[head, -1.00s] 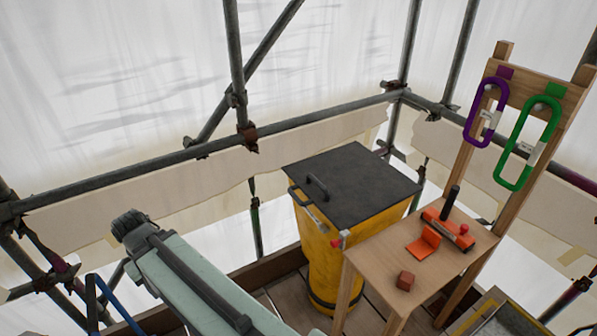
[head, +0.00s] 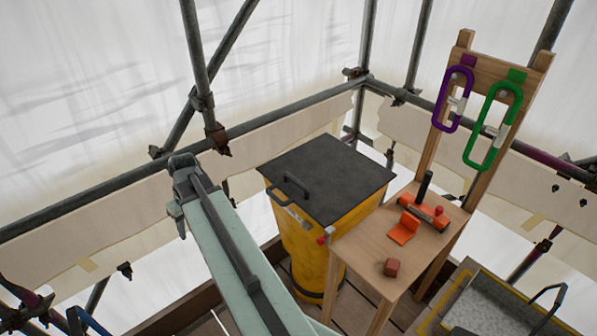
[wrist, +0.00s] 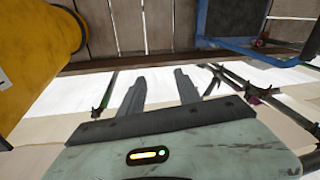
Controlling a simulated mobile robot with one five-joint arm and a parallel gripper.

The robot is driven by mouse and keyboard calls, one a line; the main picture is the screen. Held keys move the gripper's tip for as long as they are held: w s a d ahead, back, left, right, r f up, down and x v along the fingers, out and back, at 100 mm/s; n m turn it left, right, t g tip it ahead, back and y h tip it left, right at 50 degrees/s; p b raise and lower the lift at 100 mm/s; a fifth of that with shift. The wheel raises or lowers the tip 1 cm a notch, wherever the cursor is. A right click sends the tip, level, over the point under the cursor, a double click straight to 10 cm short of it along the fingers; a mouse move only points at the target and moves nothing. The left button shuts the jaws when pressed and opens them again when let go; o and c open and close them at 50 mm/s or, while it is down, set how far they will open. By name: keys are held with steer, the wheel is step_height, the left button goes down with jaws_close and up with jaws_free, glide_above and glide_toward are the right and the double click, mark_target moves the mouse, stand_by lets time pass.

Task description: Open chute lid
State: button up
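The yellow chute (head: 305,243) stands beyond my arm, with its flat dark lid (head: 340,172) lying shut on top. A dark bar handle (head: 295,187) is on the lid near its left edge. A grey metal latch-like piece (head: 293,216) shows at the chute's front rim. The yellow chute side also shows at the left of the wrist view (wrist: 38,55). My gripper (wrist: 158,75) is open and empty, its two dark fingers apart, over the area beside the chute. In the head view my arm is left of the chute, and the fingers cannot be made out.
Scaffold tubes (head: 270,125) run behind. A grey tray (head: 500,310) is at lower right.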

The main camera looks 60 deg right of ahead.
steer(key=s+d+r+m+t+p, duration=0.1)
steer(key=s+d+r, duration=0.15)
steer(key=d, duration=0.65)
steer(key=s+d+r+t+p, duration=0.1)
steer(key=s+d+r+p, duration=0.15)
steer(key=d, duration=0.65)
steer(key=s+d+r+m+t+p, duration=0.1)
steer(key=s+d+r, duration=0.1)
steer(key=s+d, duration=0.65)
steer(key=s+d+r+m+t+p, duration=0.1)
steer(key=s+d+r, duration=0.1)
steer(key=s+d, duration=0.7)
steer(key=shift+h, duration=0.4)
steer(key=b+x, duration=0.2)
steer(key=x, duration=0.1)
steer(key=d+b+x, duration=0.1)
steer(key=b+x, duration=0.4)
steer(key=shift+w+d+f+b, duration=0.15)
steer(key=shift+w+f+b, duration=0.15)
steer(key=shift+f, duration=0.05)
steer(key=shift+r, duration=0.15)
steer(key=shift+c, duration=0.3)
jaws_close()
